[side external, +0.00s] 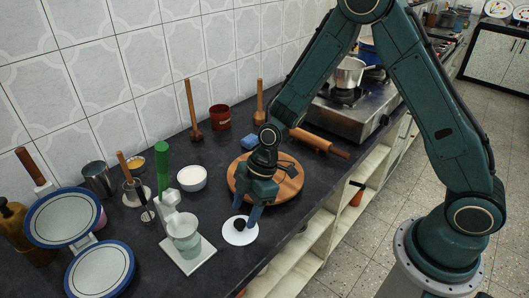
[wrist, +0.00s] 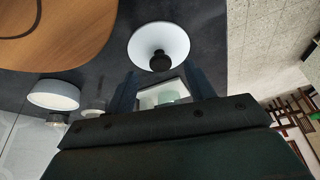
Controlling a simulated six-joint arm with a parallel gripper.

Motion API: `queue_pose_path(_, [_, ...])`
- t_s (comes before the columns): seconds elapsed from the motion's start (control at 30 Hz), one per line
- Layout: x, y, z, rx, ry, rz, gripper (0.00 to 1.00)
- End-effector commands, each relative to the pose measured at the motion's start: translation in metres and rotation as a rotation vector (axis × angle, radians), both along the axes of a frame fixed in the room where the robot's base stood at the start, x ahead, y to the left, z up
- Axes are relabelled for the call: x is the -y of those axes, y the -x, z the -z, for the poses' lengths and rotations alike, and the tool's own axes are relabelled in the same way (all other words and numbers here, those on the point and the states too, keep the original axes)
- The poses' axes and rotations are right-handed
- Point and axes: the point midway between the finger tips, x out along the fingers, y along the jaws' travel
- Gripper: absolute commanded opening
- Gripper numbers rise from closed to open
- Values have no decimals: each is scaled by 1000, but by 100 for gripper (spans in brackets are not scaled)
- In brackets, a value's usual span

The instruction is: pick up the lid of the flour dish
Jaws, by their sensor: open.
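The lid (side external: 233,238) is a white disc with a black knob. It lies on the dark counter near its front edge, and it also shows in the wrist view (wrist: 145,38) with its knob facing my gripper. My gripper (side external: 246,213) points down over the lid, its fingers close to the knob. In the wrist view, my gripper (wrist: 163,85) has its two fingers spread, with the knob just beyond the tips and nothing held between them. The flour dish (side external: 192,184) is a round white bowl with white contents, uncovered, farther back on the counter.
A round wooden board (side external: 285,190) lies beside the lid, close to my arm. A cup on a white square plate (side external: 192,262) and a two-pan scale (side external: 100,270) stand to the left. A rolling pin (side external: 322,143) and a stove (side external: 350,115) are behind.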

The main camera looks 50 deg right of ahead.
Motion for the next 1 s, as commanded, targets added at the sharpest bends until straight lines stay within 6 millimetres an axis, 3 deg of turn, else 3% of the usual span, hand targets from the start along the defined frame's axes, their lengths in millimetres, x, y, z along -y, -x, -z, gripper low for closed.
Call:
queue_pose_path(0.3, [-11, -2, 26, 0, 0, 0, 54])
queue_pose_path(0.87, [-12, -3, 28, 1, -1, 0, 54])
queue_pose_path(1.0, [-12, -3, 28, 1, -1, 0, 30])
